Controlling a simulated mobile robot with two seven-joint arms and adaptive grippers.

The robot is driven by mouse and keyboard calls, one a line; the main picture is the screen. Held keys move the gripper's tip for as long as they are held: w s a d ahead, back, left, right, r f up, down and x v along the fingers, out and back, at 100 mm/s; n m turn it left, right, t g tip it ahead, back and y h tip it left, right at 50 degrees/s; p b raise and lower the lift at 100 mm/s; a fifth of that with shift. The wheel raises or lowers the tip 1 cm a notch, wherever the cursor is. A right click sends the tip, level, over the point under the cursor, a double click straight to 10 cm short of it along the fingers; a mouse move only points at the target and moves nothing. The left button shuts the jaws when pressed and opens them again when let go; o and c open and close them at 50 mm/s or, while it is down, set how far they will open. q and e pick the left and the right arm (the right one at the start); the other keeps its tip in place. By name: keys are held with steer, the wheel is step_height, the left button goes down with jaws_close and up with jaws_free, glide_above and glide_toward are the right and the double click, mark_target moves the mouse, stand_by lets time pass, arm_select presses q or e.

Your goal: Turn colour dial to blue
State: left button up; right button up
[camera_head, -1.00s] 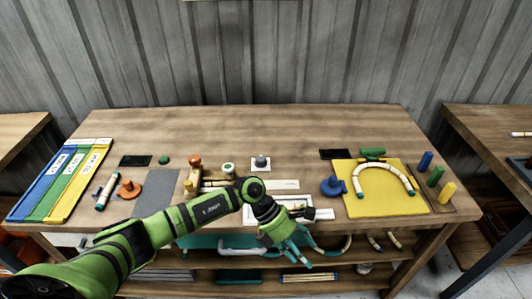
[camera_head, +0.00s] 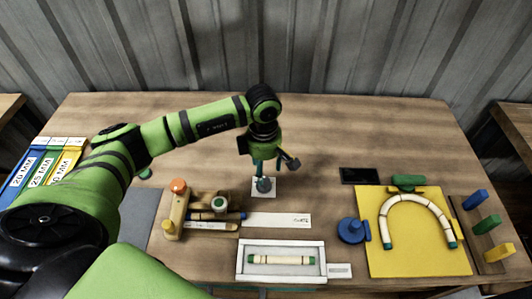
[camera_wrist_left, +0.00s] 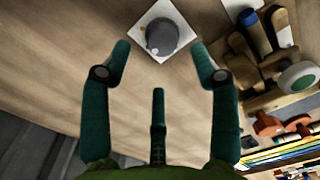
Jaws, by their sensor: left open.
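The dial is a grey round knob (camera_head: 264,186) on a white square plate, lying on the table near the middle. It also shows at the top of the left wrist view (camera_wrist_left: 161,37). My right gripper is not in view.
A wooden stand with an orange knob (camera_head: 179,186) and a green-topped round piece (camera_head: 218,204) are left of the dial. In front lies a white tray (camera_head: 242,262) with a rattan piece. A blue knob (camera_head: 351,231) and a yellow board (camera_head: 420,265) are at right. The back of the table is clear.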

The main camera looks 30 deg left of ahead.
mark_target(266, 188)
arm_select(q)
steer(key=shift+w+a+r, duration=0.15)
steer(key=shift+w+a, duration=0.05)
steer(key=shift+a, duration=0.05)
steer(key=shift+s, duration=0.15)
steer(key=f, duration=0.1)
steer(key=f+p, duration=0.1)
steer(key=s+f+p, duration=0.1)
steer(key=shift+d, duration=0.35)
step_height(266, 188, down, 2)
steer(key=shift+w+a+f, duration=0.15)
steer(key=shift+f, duration=0.05)
steer(key=shift+w+f+p, duration=0.1)
steer(key=shift+f+p, duration=0.25)
steer(key=shift+f, duration=0.15)
steer(key=shift+c, duration=0.8)
steer(key=c, duration=1)
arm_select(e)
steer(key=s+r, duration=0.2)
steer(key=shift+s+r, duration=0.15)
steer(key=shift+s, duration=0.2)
